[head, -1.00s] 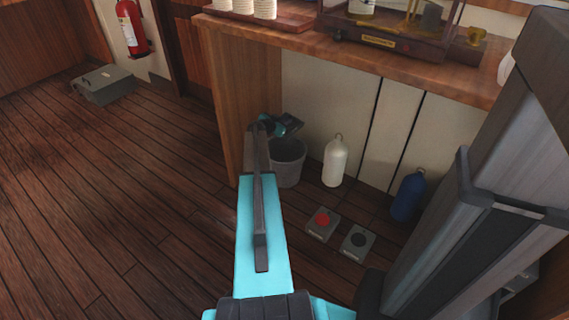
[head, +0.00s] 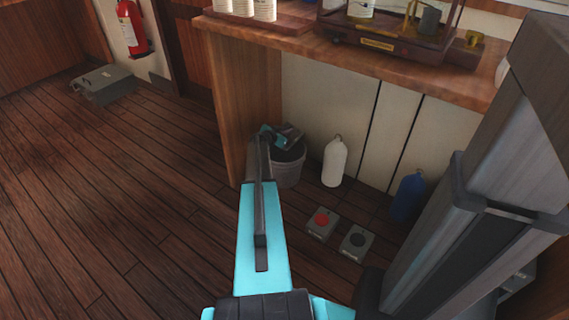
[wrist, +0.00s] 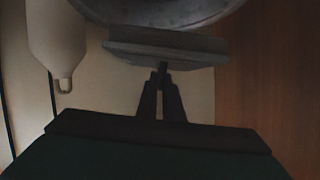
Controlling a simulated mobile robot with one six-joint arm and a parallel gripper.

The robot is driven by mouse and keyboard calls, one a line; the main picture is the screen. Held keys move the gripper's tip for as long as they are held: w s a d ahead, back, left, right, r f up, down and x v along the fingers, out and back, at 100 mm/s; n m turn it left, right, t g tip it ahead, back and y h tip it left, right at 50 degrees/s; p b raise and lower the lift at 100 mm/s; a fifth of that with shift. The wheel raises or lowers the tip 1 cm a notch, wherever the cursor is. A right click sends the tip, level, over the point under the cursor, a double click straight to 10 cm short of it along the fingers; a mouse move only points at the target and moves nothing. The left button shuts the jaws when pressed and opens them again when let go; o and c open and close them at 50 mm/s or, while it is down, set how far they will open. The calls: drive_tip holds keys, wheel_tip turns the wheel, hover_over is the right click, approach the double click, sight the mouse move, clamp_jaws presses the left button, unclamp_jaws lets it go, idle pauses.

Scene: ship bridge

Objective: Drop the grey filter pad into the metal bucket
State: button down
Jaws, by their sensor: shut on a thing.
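The metal bucket (head: 288,172) stands on the floor under the counter, beside the wooden side panel. Its curved rim (wrist: 155,22) shows at the top of the wrist view. My gripper (wrist: 162,72) is shut on the grey filter pad (wrist: 165,48), a flat slab held by one edge. In the wrist view the pad overlaps the near side of the bucket's rim. In the head view my wrist is low over the bucket's mouth and hides part of it.
Two small grey boxes, one with a red button (head: 321,222) and one with a black button (head: 358,241), sit in front. The wooden counter (head: 370,67) overhangs the bucket area.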

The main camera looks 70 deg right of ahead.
drive_tip(key=shift+f, duration=0.15)
drive_tip(key=c, duration=1.8)
unclamp_jaws()
drive_tip(key=shift+a, duration=0.1)
drive_tip(key=p+v, duration=0.1)
drive_tip(key=v, duration=1.2)
drive_tip(key=shift+a+p, duration=0.25)
drive_tip(key=shift+p, duration=0.05)
drive_tip(key=shift+w, duration=0.1)
